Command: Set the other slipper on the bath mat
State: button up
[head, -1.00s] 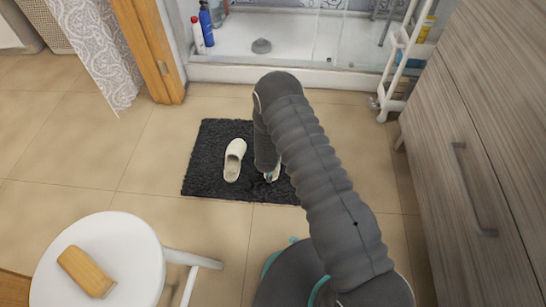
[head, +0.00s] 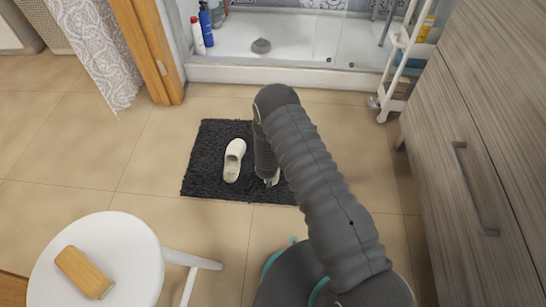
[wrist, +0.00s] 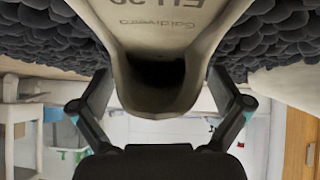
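The black bath mat (head: 212,140) lies on the tiled floor in front of the shower. One cream slipper (head: 234,160) rests on its left-middle part. My gripper (head: 270,182) is low over the right part of the mat, pointing down. Mat pile shows on both sides of this slipper. In the head view my arm hides most of it, and I cannot tell whether its sole touches the mat.
A white stool (head: 120,240) with a wooden brush (head: 85,272) stands at the front left. A wooden cabinet (head: 470,130) is on the right, a white rack (head: 400,70) behind it. The shower tray (head: 290,40) is at the back. The floor left of the mat is clear.

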jog(key=shift+r, duration=0.2)
jog(key=d+p+v, duration=0.1)
jog(key=p+v, duration=0.1)
jog(key=v, duration=1)
jog(key=w+r+g+y, duration=0.1)
jog(key=w+r, duration=0.1)
jog(key=r, duration=0.8)
jog(key=w+r+y, duration=0.1)
jog(key=w+r, duration=0.1)
jog(key=r, duration=0.7)
jog(key=s+d+r+y, duration=0.1)
jog(key=s+d+r, duration=0.1)
jog(key=r, duration=0.6)
jog(key=s+d+r, duration=0.3)
jog(key=r, duration=0.5)
jog(key=s+d+r+g, duration=0.2)
jog(key=s+d+r, duration=0.5)
jog(key=s+r, duration=0.55)
jog(key=s+d+r+h, duration=0.1)
jog(key=s+d+r, duration=0.1)
jog(key=s, duration=0.5)
jog(key=s+d+r+h, duration=0.1)
jog(key=s+d+r, duration=0.1)
jog(key=s+d, duration=0.3)
jog(key=s, duration=0.3)
jog(key=shift+s+g, duration=0.3)
jog(key=shift+s, duration=0.05)
jog(key=shift+d, duration=0.1)
